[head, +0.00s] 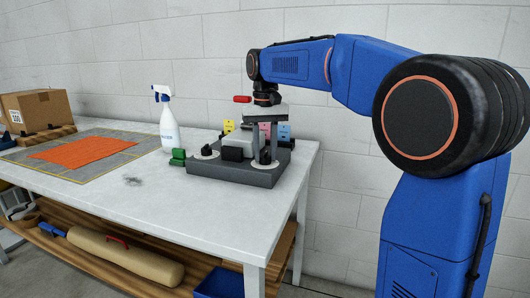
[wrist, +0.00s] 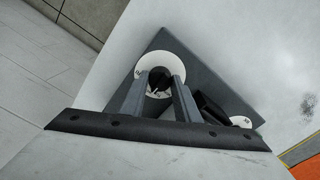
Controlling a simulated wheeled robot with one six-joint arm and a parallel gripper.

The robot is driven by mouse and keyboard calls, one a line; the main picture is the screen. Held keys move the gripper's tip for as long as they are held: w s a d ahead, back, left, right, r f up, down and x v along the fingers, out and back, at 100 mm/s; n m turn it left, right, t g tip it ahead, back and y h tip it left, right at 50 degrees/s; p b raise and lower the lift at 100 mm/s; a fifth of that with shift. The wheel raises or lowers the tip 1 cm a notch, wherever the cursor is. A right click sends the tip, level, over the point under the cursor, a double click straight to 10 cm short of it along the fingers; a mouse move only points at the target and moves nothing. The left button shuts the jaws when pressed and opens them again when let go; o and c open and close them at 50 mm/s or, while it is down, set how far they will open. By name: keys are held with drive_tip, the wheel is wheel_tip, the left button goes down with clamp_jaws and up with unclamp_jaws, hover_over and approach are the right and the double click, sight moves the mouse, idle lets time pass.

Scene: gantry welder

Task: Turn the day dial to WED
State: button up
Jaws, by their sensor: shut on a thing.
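A dark grey base (head: 230,172) stands at the right end of the white table and carries two white round dials with black knobs. My gripper (head: 265,156) points straight down over the right-hand dial, its two grey fingers shut on the black knob. In the wrist view my gripper (wrist: 160,84) has a finger on either side of this black knob (wrist: 158,82), at the middle of the white dial disc (wrist: 157,61). Small marks on the disc are too small to read. The other dial (head: 207,153) is at the left of the base; part of its disc (wrist: 241,122) shows in the wrist view.
A grey block (head: 238,148) sits between the dials. Yellow (head: 229,126), pink and blue pieces stand behind. A green object (head: 178,157) and a white spray bottle (head: 168,128) stand to the left. An orange mat (head: 78,148) and cardboard box (head: 38,109) lie farther left.

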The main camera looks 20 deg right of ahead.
sight(265, 153)
drive_tip(key=o, duration=1)
drive_tip(key=shift+o, duration=0.2)
wheel_tip(265, 153, up, 17)
drive_tip(key=shift+r, duration=0.2)
drive_tip(key=s+d+f+t, duration=0.2)
drive_tip(key=s+d+f, duration=0.1)
drive_tip(key=s+f, duration=1.4)
drive_tip(key=s+d+f+n+t, duration=0.1)
drive_tip(key=s+d+f, duration=0.3)
drive_tip(key=s+f, duration=1.3)
wheel_tip(265, 153, down, 2)
drive_tip(key=shift+d+f+t, duration=0.15)
drive_tip(key=shift+f+t, duration=0.05)
drive_tip(key=shift+t, duration=0.7)
